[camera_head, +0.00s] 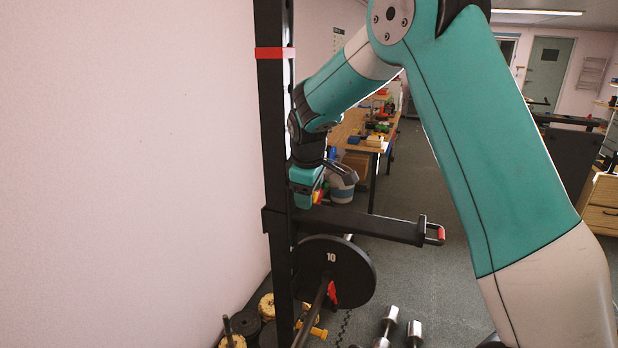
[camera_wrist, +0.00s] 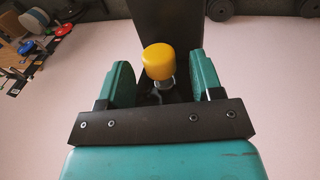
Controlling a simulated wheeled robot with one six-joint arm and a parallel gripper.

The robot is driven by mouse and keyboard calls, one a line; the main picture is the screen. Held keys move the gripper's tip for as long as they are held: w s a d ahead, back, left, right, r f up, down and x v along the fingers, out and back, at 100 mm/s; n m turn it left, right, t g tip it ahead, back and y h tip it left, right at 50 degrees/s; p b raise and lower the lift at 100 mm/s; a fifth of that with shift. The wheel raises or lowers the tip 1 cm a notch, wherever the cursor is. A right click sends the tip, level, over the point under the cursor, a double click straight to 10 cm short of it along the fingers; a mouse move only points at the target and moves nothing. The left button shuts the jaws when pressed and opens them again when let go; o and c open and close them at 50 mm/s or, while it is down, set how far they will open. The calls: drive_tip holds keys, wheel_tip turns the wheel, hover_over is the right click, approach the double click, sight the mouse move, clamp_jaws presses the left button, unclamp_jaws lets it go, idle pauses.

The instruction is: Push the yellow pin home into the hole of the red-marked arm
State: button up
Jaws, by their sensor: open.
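The yellow pin (camera_wrist: 158,62) stands between my open jaws in the wrist view, its round knob apart from both fingers. A short piece of silver shaft shows below the knob, in front of dark metal. The black arm (camera_head: 370,225) with a red-marked end runs right from the upright, just below my gripper. My gripper also shows in the wrist view (camera_wrist: 161,66). The hole is hidden.
The black upright (camera_head: 272,130) carries a red band (camera_head: 275,53). A black weight plate (camera_head: 350,265) hangs below the arm. Dumbbells (camera_head: 388,322) and more plates (camera_head: 245,325) lie on the floor. A workbench (camera_head: 360,130) stands behind. The pale wall is close on the left.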

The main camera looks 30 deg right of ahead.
drive_tip(key=b+v, duration=0.3)
drive_tip(key=v, duration=1.4)
drive_tip(key=shift+b, duration=0.3)
drive_tip(key=shift+a+r, duration=0.1)
drive_tip(key=shift+r, duration=0.05)
drive_tip(key=shift+c, duration=0.4)
